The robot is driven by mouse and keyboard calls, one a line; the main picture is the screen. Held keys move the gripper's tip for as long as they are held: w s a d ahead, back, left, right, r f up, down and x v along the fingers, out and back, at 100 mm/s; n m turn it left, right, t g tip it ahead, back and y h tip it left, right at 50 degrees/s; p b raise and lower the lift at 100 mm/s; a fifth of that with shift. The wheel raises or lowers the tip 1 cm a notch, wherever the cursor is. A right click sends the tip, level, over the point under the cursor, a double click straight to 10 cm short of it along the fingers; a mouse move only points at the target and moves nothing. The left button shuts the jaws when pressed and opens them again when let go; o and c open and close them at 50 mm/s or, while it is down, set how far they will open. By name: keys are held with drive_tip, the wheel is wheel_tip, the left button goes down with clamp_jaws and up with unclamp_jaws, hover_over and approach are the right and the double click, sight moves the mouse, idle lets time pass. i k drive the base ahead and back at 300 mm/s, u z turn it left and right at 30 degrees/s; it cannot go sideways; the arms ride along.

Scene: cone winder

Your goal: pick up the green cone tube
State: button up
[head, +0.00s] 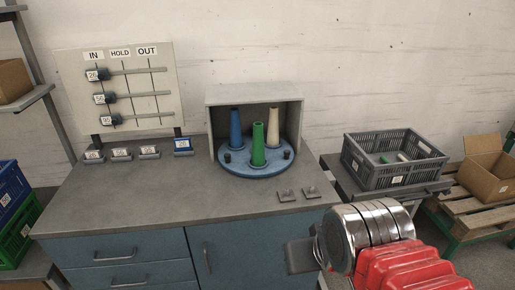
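The green cone tube (258,146) stands upright at the front of a round blue turntable (256,171). A blue cone tube (235,128) stands behind it to the left, and a cream cone tube (273,127) behind it to the right. My gripper (299,256) is in the lower right, in front of the bench and well apart from the green tube. Only a grey block at its end shows left of my metal wrist, and its fingers cannot be made out.
A grey open-fronted housing (253,93) covers the turntable's back and sides. Short dark pegs stand on the turntable. The bench's left (120,195) is mostly clear. A grey crate (394,178) with small pieces stands right.

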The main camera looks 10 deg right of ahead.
sight(259, 156)
drive_tip(key=z, duration=0.05)
drive_tip(key=i, duration=1)
drive_tip(key=u, duration=0.05)
